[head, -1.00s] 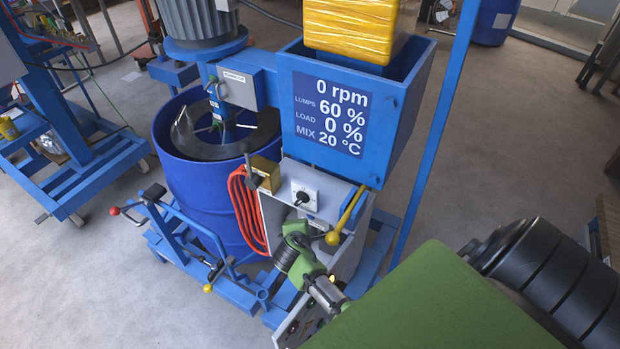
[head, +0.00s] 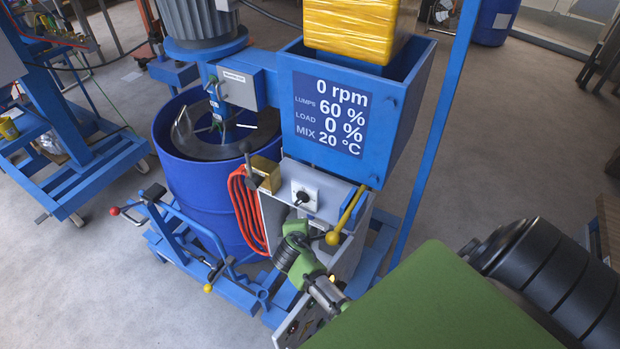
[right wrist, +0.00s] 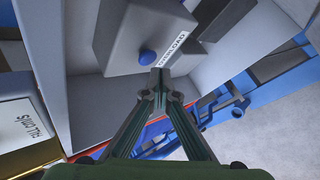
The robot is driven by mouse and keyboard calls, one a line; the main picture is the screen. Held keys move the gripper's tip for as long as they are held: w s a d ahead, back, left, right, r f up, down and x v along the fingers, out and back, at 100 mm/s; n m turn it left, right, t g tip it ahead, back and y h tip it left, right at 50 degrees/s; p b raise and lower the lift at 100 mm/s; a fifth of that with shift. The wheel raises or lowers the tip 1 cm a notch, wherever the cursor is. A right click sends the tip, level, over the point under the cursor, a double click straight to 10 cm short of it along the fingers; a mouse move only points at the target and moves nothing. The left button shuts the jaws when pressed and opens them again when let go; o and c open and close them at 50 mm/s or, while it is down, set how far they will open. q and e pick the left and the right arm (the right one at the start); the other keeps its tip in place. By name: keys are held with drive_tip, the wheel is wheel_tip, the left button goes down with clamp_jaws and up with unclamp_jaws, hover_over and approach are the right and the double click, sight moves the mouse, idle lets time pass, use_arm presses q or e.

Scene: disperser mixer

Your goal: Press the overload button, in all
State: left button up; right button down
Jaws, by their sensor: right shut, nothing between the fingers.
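In the right wrist view a grey box carries a round blue button (right wrist: 147,57). A white label (right wrist: 172,48) reading OVERLOAD sits beside it. My right gripper (right wrist: 160,88) is shut and empty. Its fingertips point at the box and appear just below the button in the picture. I cannot tell whether they touch the box. In the head view the right fingertips cannot be made out. The left gripper does not show. The mixer's display (head: 330,115) reads 0 rpm, lumps 60 %, load 0 %, mix 20 °C.
A blue drum (head: 200,195) stands under the motor (head: 198,25). A grey cabinet with a rotary switch (head: 303,196) and a yellow-knobbed lever (head: 334,237) is beside it. A brass-coloured box (right wrist: 25,125) is close at the left of the wrist view. Red hoses (head: 245,210) hang nearby.

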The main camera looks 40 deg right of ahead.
drive_tip(key=shift+d, duration=0.15)
drive_tip(key=shift+w+d, duration=0.15)
drive_tip(key=shift+d, duration=0.15)
drive_tip(key=shift+w+d, duration=0.15)
drive_tip(key=shift+d, duration=0.2)
idle(0.9)
drive_tip(key=shift+w+d+r+p, duration=0.15)
drive_tip(key=shift+d+r+p, duration=0.15)
drive_tip(key=shift+d, duration=0.05)
idle(0.5)
drive_tip(key=shift+a, duration=0.1)
drive_tip(key=shift+s+a+f, duration=0.3)
drive_tip(key=shift+s+a, duration=0.1)
drive_tip(key=shift+a, duration=0.3)
drive_tip(key=shift+s+a+p, duration=0.15)
drive_tip(key=shift+s+a, duration=0.15)
drive_tip(key=shift+a, duration=0.5)
drive_tip(key=shift+s+a+p, duration=0.15)
drive_tip(key=shift+s+a, duration=0.2)
drive_tip(key=shift+a, duration=0.45)
drive_tip(key=shift+s+a+p, duration=0.15)
drive_tip(key=shift+s+a, duration=0.15)
drive_tip(key=shift+a, duration=0.5)
